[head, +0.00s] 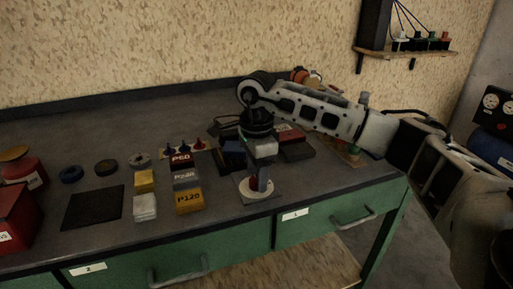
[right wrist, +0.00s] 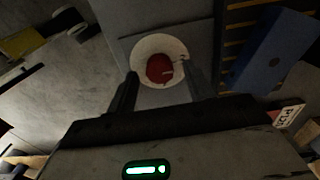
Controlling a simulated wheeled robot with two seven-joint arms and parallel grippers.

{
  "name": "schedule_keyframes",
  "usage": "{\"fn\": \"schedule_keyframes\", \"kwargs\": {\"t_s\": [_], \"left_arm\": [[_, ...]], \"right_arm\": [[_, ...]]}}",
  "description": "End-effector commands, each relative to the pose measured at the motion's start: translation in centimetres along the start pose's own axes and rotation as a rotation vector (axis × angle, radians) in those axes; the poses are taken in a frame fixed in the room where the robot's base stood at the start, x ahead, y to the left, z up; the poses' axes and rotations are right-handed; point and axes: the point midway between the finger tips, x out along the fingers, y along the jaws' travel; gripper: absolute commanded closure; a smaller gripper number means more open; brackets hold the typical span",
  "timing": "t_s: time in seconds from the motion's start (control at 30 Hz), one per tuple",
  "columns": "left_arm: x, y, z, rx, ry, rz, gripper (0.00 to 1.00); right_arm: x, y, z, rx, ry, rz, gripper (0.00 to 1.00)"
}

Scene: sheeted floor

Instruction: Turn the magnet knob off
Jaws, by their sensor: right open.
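The magnet knob is a red knob (right wrist: 160,68) on a round white dial (right wrist: 146,49), in the middle of the right wrist view. In the head view the white dial (head: 248,194) sits on a grey base near the bench's front edge, and the knob is partly covered by my gripper. My right gripper (head: 259,181) points down directly above the dial. In the right wrist view its open fingers (right wrist: 160,77) stand on either side of the knob, with gaps visible. I cannot tell how deep they reach. My left gripper is out of view.
A dark mat (head: 93,208) and red containers are farther left. Drawer handles (head: 355,217) stick out in front.

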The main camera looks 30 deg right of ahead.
Motion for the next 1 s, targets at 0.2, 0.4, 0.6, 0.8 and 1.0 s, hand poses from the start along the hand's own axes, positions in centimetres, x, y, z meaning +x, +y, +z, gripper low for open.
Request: {"fn": "schedule_keyframes", "kwargs": {"t_s": [0.2,0.4,0.6,0.8,1.0], "left_arm": [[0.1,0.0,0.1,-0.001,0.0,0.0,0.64],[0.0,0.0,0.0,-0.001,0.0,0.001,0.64],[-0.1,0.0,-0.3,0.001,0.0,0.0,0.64],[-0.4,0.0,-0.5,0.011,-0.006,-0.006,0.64],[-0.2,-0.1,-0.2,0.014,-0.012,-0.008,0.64]], "right_arm": [[-4.3,-0.1,0.1,-0.001,-0.003,-0.007,0.48],[-9.3,-0.1,0.1,-0.001,-0.003,-0.007,0.48],[-13.3,0.0,0.1,-0.001,-0.002,-0.005,0.48],[-15.2,0.0,0.0,-0.001,0.0,-0.003,0.48],[-15.4,0.0,0.0,-0.001,-0.001,-0.002,0.48]]}}
